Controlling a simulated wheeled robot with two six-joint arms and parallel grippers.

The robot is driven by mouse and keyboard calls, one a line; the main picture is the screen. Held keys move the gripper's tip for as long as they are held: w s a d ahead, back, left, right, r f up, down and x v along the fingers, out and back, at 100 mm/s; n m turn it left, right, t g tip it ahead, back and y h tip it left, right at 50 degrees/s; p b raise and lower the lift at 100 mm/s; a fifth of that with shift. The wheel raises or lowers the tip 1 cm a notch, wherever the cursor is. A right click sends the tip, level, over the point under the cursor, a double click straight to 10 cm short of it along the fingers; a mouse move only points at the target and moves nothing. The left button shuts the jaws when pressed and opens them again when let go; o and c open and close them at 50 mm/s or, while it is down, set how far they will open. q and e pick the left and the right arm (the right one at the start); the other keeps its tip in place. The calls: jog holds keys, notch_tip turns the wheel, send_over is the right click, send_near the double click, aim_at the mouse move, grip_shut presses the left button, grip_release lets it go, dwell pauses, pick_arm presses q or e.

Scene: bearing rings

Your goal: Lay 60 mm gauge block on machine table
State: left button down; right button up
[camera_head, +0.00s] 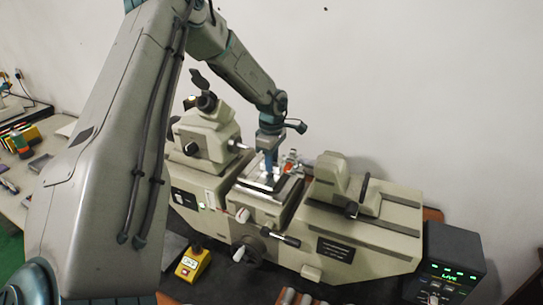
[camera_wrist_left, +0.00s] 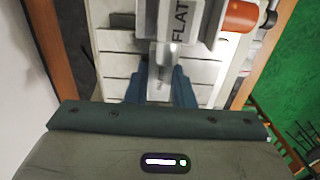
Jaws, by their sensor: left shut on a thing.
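My left gripper (camera_head: 270,176) reaches down from above onto the middle of the measuring machine. It is shut on a small bright metal block, the gauge block (camera_wrist_left: 160,86), which shows between its blue fingers in the left wrist view. In the head view the fingers largely hide the block. The machine table (camera_head: 288,190) is the pale plate under the gripper; its slotted surface (camera_wrist_left: 115,67) fills the background in the left wrist view. I cannot tell whether the block touches the table. My right gripper is not in view.
A grey part marked FLAT (camera_wrist_left: 181,20) and an orange cylinder (camera_wrist_left: 240,15) are close to the fingers. The machine's headstock (camera_head: 205,140) and tailstock (camera_head: 335,180) flank the table. A yellow box (camera_head: 193,264) and a display unit (camera_head: 452,265) stand in front and right.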

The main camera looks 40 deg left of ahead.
pick_arm(q)
jog(key=shift+s+f+b, duration=0.1)
jog(key=shift+f+b, duration=0.05)
jog(key=shift+b, duration=0.3)
jog(key=c, duration=1.5)
grip_release()
jog(key=shift+o, duration=1.2)
jog(key=shift+r+p, duration=0.35)
jog(key=shift+p, duration=0.1)
notch_tip(320, 180, up, 12)
jog(key=b, duration=0.5)
